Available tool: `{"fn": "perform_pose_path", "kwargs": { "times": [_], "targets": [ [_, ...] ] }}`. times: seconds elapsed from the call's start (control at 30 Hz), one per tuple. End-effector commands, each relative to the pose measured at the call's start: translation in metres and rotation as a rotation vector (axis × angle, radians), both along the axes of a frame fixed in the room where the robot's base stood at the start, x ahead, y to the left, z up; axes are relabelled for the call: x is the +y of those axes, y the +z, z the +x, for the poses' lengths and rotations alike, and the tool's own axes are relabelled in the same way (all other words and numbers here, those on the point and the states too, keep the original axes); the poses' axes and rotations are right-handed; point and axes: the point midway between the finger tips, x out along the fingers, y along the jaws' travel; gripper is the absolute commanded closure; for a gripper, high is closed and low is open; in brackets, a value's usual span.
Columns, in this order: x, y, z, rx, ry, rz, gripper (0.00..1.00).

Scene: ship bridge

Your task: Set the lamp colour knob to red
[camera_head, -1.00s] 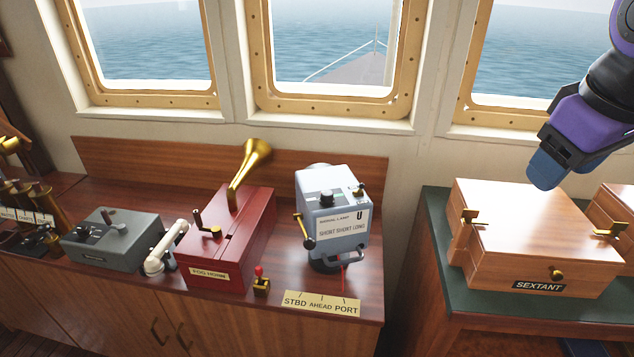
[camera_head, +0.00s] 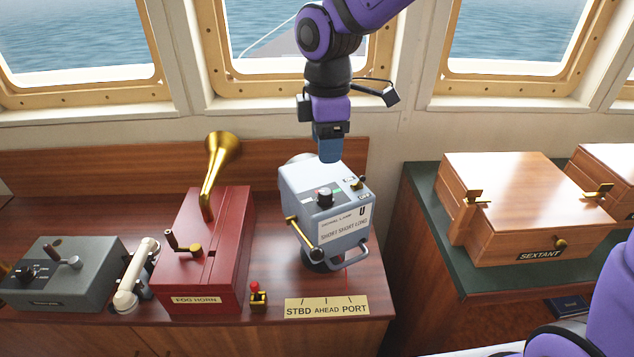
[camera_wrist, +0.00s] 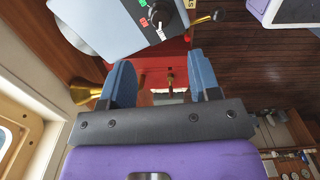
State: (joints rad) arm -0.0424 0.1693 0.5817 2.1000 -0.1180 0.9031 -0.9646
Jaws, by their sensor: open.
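The signal lamp (camera_head: 300,187) is a pale blue-grey box on the wooden counter, its front plate reading SHORT SHORT LONG. The dark round colour knob (camera_head: 325,196) stands on its top face, with small coloured marks beside it. In the wrist view the knob (camera_wrist: 162,14) is at the top, next to a green and a red mark, with a white mark at its lower edge. I cannot tell for sure which colour it points to. My gripper (camera_head: 329,153) points down above the back of the lamp, apart from the knob. In the wrist view its blue fingers (camera_wrist: 164,80) are apart and empty.
A brass lever (camera_head: 302,234) is on the lamp's left side and a small switch (camera_head: 356,183) on its top. The red fog horn box (camera_head: 203,250) with its brass horn (camera_head: 215,165) stands left. The sextant box (camera_head: 525,205) is right. Windows are behind.

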Motion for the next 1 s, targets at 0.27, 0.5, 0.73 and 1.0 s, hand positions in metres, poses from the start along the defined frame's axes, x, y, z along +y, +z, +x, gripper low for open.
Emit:
{"fn": "perform_pose_path", "kwargs": {
  "times": [0.27, 0.5, 0.73, 1.0],
  "targets": [
    [0.0, -0.035, 0.0, 0.005, 0.002, -0.001, 0.43],
    [0.0, -0.077, -0.001, 0.004, 0.001, -0.001, 0.43],
    [0.0, -0.101, 0.0, 0.001, 0.0, 0.0, 0.43],
    [0.0, -0.106, 0.0, -0.001, -0.001, 0.0, 0.43]
  ]
}}
